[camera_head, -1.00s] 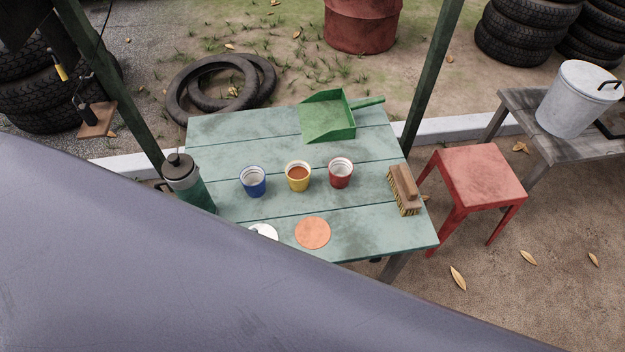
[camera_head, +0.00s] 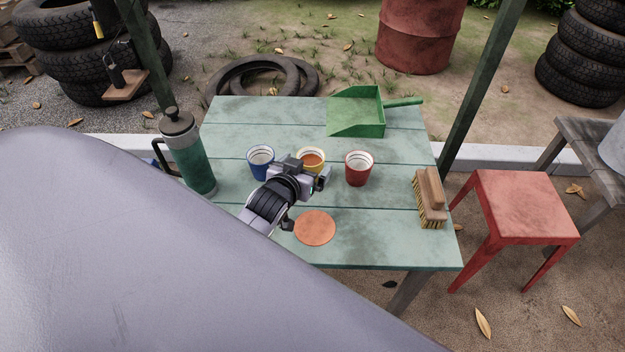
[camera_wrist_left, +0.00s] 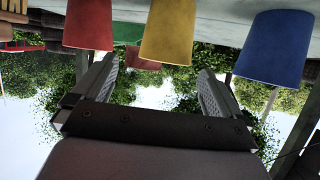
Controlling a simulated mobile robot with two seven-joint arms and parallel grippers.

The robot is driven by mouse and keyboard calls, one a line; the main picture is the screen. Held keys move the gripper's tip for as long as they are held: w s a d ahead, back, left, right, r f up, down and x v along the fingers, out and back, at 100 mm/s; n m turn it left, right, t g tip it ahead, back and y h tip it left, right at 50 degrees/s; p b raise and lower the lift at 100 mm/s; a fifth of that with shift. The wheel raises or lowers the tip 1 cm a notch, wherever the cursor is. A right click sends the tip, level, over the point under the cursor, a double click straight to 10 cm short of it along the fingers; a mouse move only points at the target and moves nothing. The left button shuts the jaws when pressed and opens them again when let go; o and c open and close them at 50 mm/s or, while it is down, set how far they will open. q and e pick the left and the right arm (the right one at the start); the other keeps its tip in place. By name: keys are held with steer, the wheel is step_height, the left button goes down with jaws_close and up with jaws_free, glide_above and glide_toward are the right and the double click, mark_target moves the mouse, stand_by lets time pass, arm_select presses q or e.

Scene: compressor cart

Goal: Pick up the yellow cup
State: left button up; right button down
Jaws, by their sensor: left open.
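The yellow cup (camera_head: 313,158), with orange-brown contents, stands on the green table (camera_head: 385,237) between the blue cup (camera_head: 260,161) and the red cup (camera_head: 358,169). My left gripper (camera_head: 309,172) is open and empty at its near side, hiding its lower part in the head view. In the upside-down left wrist view, the yellow cup (camera_wrist_left: 167,32) is beyond and between the spread fingers of the left gripper (camera_wrist_left: 157,80), apart from them. The red cup (camera_wrist_left: 90,24) and blue cup (camera_wrist_left: 273,47) flank it. My right gripper is not in view.
A green flask (camera_head: 187,155) stands at the table's left edge. A green dustpan (camera_head: 357,112) lies at the back, a brush (camera_head: 430,198) at the right. An orange disc (camera_head: 315,228) lies in front. A red stool (camera_head: 513,200) stands right of the table.

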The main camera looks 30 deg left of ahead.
mark_target(315, 152)
arm_select(q)
steer(key=shift+w+a+f, duration=0.1)
steer(key=shift+w+a, duration=0.1)
steer(key=shift+w, duration=0.2)
steer(key=shift+w+a+f, duration=0.15)
steer(key=shift+w+f, duration=0.1)
steer(key=shift+w, duration=0.35)
steer(key=b+x, duration=0.2)
steer(key=x, duration=0.2)
steer(key=shift+w+a+f, duration=0.15)
steer(key=shift+a+f, duration=0.1)
steer(key=shift+w+a+f, duration=0.1)
steer(key=shift+w+f, duration=0.05)
steer(key=shift+w, duration=0.35)
steer(key=shift+c, duration=0.3)
steer(key=c, duration=1)
steer(key=shift+c, duration=0.6)
